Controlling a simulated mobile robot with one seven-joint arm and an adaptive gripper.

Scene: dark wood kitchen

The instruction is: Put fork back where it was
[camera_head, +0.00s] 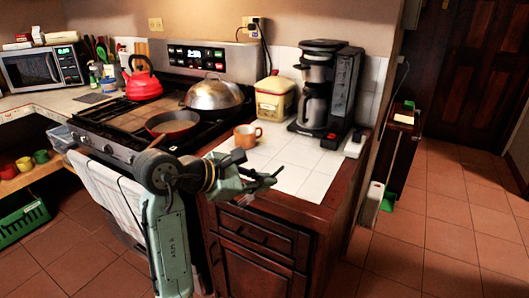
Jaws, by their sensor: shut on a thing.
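My gripper (273,179) is over the front part of the white tiled counter (305,177), to the right of the stove. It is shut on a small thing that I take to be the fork. The fork's own shape is too small and dark to make out against the fingers. I see no other fork on the counter or stove. I cannot tell how high the gripper is above the tiles.
An orange mug (246,137) stands just behind my gripper. The stove (120,120) holds a red pan (173,124), a domed lid (212,94) and a red kettle (142,84). The front right tiles are clear.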

